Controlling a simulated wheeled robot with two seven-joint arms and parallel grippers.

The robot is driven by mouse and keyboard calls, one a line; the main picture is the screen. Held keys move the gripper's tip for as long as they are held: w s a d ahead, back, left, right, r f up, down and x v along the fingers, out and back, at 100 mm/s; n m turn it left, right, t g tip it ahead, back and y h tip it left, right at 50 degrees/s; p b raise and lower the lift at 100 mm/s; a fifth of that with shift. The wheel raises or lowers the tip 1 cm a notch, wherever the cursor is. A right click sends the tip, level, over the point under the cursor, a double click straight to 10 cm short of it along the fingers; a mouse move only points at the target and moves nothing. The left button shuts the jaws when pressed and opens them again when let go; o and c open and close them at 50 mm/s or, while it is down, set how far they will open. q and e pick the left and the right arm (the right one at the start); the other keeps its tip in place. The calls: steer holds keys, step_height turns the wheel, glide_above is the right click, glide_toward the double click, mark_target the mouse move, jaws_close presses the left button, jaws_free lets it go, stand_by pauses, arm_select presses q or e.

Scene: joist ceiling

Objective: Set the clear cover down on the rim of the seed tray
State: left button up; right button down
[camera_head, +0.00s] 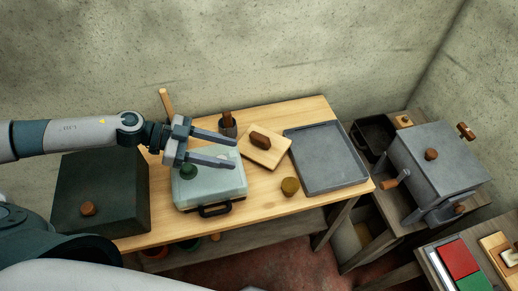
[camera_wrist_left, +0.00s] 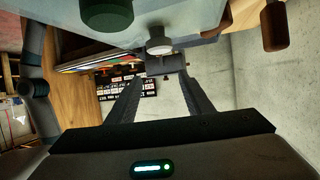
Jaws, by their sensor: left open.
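The clear cover (camera_head: 222,183) is a pale see-through box shape with a green knob (camera_head: 188,171), on the wooden table. A dark handle (camera_head: 215,210) shows at its front. I cannot make out a separate seed tray rim under it, nor tell how evenly it sits. My left gripper (camera_head: 235,151) is open, its fingers stretched over the cover's back part, apart from the knob. In the left wrist view, the cover with its green knob (camera_wrist_left: 107,12) fills the top, and nothing is held between the fingers (camera_wrist_left: 162,75). My right gripper is not in view.
A dark box with a brown knob (camera_head: 103,190) stands left of the cover. A grey shallow tray (camera_head: 327,157), a board with a brown block (camera_head: 263,146), a yellowish knob (camera_head: 290,186) and a cup (camera_head: 228,125) stand right and behind. A grey machine (camera_head: 437,165) is farther right.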

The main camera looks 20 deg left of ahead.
arm_select(q)
steer(key=d+r+p, duration=0.4)
steer(key=d+r, duration=0.2)
steer(key=d, duration=0.4)
steer(key=shift+s, duration=0.35)
steer(key=shift+s, duration=0.1)
stand_by(0.5)
